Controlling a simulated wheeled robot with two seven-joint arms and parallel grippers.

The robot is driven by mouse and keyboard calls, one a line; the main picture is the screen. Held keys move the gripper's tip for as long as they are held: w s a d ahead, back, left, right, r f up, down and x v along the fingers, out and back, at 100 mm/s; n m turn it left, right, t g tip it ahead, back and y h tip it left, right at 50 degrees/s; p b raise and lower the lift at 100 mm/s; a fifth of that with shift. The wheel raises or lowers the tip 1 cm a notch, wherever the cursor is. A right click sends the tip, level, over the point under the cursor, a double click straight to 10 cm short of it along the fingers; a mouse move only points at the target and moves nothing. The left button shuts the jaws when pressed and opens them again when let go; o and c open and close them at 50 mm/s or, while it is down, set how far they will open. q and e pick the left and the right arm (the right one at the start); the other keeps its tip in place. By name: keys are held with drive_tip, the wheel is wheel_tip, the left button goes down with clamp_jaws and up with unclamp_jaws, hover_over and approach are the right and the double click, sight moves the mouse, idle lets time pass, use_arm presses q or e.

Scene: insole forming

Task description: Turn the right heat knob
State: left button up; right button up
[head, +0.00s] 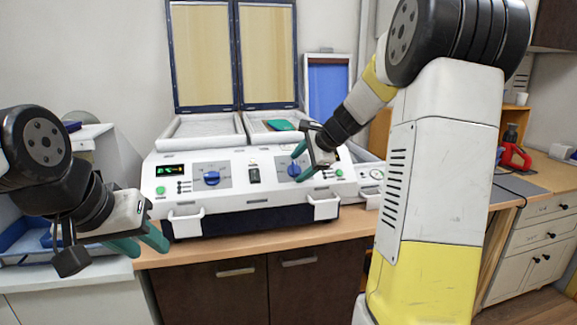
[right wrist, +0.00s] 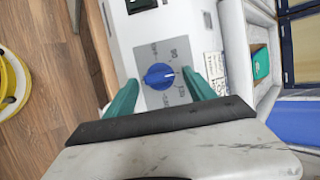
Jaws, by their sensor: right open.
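The right heat knob is a blue round dial on a grey scale plate on the machine's front panel; it shows in the right wrist view (right wrist: 159,76) and in the head view (head: 294,171). My right gripper (head: 306,160) is open in front of this knob. In the right wrist view its teal fingers (right wrist: 160,92) stand on either side of the knob, apart from it. The left heat knob (head: 211,178) is a similar blue dial.
The white forming machine (head: 250,190) stands on a wooden counter (head: 260,245), with two raised lid frames (head: 234,55) behind. White handles (head: 186,222) stick out from its front. A green piece (head: 281,125) lies in the right tray. A blue tray (head: 20,240) is at the left.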

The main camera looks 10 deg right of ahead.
drive_tip(key=v, duration=0.7)
drive_tip(key=shift+s+r, duration=0.25)
drive_tip(key=shift+d, duration=0.15)
